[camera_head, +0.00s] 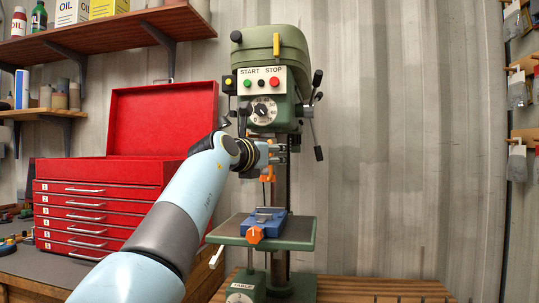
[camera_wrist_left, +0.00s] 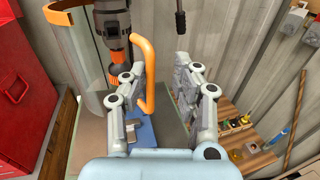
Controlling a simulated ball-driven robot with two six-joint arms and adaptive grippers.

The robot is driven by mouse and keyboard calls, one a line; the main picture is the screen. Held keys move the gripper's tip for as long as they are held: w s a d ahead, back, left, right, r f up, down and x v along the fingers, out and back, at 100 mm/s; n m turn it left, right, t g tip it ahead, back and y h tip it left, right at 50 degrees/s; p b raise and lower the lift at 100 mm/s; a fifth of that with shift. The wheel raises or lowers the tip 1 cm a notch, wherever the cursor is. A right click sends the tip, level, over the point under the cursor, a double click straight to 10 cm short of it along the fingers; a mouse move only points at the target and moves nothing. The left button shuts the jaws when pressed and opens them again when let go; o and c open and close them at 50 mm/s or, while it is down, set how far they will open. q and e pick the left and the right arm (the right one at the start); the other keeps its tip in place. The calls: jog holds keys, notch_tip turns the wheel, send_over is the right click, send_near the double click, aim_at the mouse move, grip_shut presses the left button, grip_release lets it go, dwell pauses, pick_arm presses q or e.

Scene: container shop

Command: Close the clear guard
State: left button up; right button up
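The clear guard (camera_wrist_left: 72,50) is a curved see-through panel with an orange top rim, left of the drill chuck in the left wrist view. An orange bar handle (camera_wrist_left: 150,75) stands upright between the fingers of my left gripper (camera_wrist_left: 163,72), close to the left finger. The right finger is apart from it, so the gripper is open. In the head view my left gripper (camera_head: 278,153) is in front of the drill press column, below the head, and hides most of the guard. My right gripper is in neither view.
The green drill press (camera_head: 275,45) has a blue vise (camera_head: 277,221) with an orange knob on its table (camera_head: 297,235). A red tool chest (camera_head: 100,195) stands at the left, under shelves (camera_head: 110,32). Free space lies right of the press, before the corrugated wall.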

pick_arm(q)
jog(key=shift+a+r, duration=0.1)
jog(key=shift+a, duration=0.15)
jog(key=v, duration=0.7)
jog(key=shift+s, duration=0.25)
